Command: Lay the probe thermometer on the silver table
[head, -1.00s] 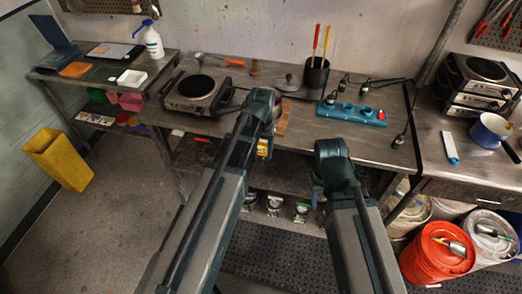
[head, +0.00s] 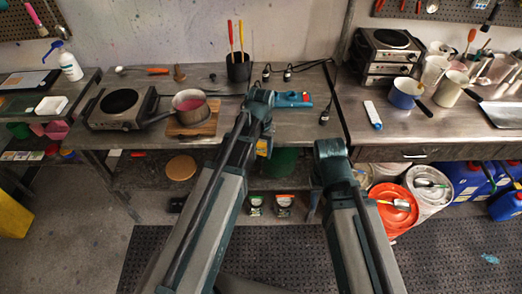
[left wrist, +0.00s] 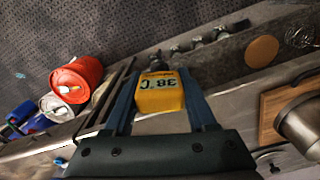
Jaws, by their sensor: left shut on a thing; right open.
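The probe thermometer (left wrist: 160,93) is a yellow block with a dark "38°C" reading, between the fingers of my left gripper (left wrist: 158,78) in the left wrist view. In the head view a yellow bit of the thermometer (head: 263,147) shows beside my left forearm, in front of the middle table's front edge. My left gripper is shut on it. Its probe is hard to make out. A grey metal table (head: 395,139) with a drawer stands at the right. My right gripper (head: 335,178) is in front of the gap between the tables, empty; its fingers are mostly hidden.
On the right table are a blue-white saucepan (head: 405,92), a white-and-blue strip (head: 372,114) and pitchers. Buckets stand below.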

